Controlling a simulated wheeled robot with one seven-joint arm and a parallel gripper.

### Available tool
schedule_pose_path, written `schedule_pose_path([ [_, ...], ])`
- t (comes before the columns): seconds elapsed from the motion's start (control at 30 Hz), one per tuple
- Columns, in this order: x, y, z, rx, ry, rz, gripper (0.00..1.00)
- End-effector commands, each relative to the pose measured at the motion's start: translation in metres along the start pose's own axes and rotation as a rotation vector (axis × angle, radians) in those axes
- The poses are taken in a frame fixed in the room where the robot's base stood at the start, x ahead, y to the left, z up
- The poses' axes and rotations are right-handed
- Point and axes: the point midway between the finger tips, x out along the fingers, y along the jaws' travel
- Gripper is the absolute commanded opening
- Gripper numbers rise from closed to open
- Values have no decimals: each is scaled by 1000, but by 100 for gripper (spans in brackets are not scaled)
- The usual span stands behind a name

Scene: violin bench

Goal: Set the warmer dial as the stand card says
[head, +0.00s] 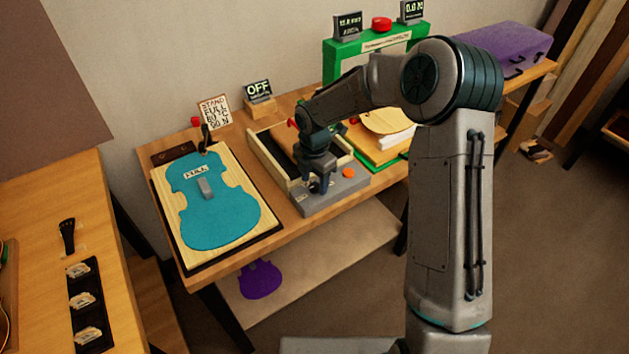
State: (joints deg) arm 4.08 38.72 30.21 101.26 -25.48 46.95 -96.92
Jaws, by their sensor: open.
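The stand card (214,112) leans upright at the back of the bench. It reads STAND and FULL, then a °C line and an N line whose digits are too blurred to be sure of. The warmer (334,198) is a low box with a grey front panel. A small dark knob, apparently the dial (316,187), sits on that panel, mostly hidden by my fingers. My gripper (320,184) points down over it, jaws open, with the fingertips close around the knob. I cannot tell if they touch it. A small display (258,89) behind reads OFF.
An orange button (348,173) sits on the panel right of my gripper. A board with a blue violin-shaped plate (215,215) marked FULL lies left. A green press-like frame (375,48) with displays and a red button stands behind. A purple case (500,50) is at the far right.

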Motion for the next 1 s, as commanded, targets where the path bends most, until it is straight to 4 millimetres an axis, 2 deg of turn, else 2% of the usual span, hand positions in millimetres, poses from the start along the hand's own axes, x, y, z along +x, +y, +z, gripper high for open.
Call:
schedule_pose_path([
  [0.13,9,0,0,0,1,-1,52],
  [0.4,10,0,0,0,0,0,52],
  [0.43,10,0,0,0,0,0,47],
  [0.57,10,0,0,0,0,0,10],
  [0.6,10,0,0,0,0,0,7],
  [1.0,10,0,0,62,-1,1,8],
])
